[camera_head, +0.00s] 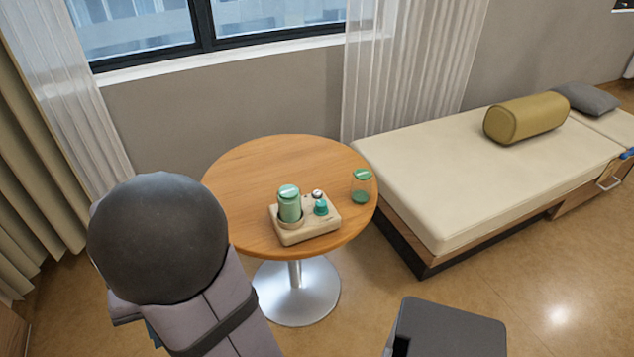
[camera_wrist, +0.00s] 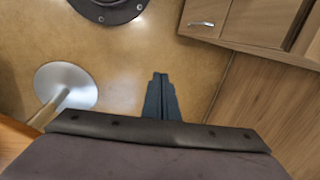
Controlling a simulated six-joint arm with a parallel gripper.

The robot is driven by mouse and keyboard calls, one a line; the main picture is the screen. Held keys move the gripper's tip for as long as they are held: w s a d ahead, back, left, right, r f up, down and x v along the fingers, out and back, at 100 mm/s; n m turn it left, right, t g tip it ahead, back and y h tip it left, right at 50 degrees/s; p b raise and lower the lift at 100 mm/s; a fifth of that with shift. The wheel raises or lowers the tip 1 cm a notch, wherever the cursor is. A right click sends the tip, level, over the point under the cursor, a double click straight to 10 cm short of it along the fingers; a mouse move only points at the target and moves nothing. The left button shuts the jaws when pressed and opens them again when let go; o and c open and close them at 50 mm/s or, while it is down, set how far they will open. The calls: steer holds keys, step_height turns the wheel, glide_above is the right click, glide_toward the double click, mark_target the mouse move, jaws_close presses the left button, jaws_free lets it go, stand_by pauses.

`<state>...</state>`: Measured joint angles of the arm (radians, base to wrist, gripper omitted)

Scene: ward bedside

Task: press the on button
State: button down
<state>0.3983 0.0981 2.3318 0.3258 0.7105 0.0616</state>
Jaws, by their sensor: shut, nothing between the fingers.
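A beige device (camera_head: 306,229) sits on the round wooden table (camera_head: 250,165) in the head view. A green canister (camera_head: 289,204) stands upright in it on the left. On its right side are a teal knob-like part (camera_head: 320,207) and a small white-and-dark part (camera_head: 317,194) behind it. I cannot tell which of these is the on button. My gripper (camera_wrist: 159,76) shows in the wrist view, its dark fingers shut and empty over bare floor. It is away from the device, which is outside the wrist view.
A bed (camera_head: 470,190) with a mustard bolster (camera_head: 527,117) is to the right. The wrist view shows the table's metal foot (camera_wrist: 68,84) on the left and a wooden cabinet (camera_wrist: 255,22) at upper right.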

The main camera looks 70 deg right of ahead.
steer(key=w+d+r+m+t+p, duration=0.1)
steer(key=w+d+r+m+p, duration=0.15)
steer(key=d, duration=0.25)
steer(key=w+d+r+m+t+p, duration=0.1)
steer(key=d+r+m+p, duration=0.1)
steer(key=d+m, duration=0.25)
step_height(320, 180, up, 9)
steer(key=m+t+h+p, duration=0.6)
steer(key=m+p, duration=0.6)
steer(key=m, duration=0.6)
glide_above(317, 193)
steer(key=g+h, duration=0.1)
steer(key=shift+s+a+m+g, duration=0.15)
steer(key=shift+s+m+g, duration=0.15)
steer(key=shift+s, duration=0.25)
steer(key=shift+f, duration=0.1)
step_height(317, 193, down, 7)
steer(key=b, duration=0.4)
steer(key=shift+b, duration=0.4)
steer(key=shift+f+b, duration=0.75)
steer(key=shift+f, duration=0.1)
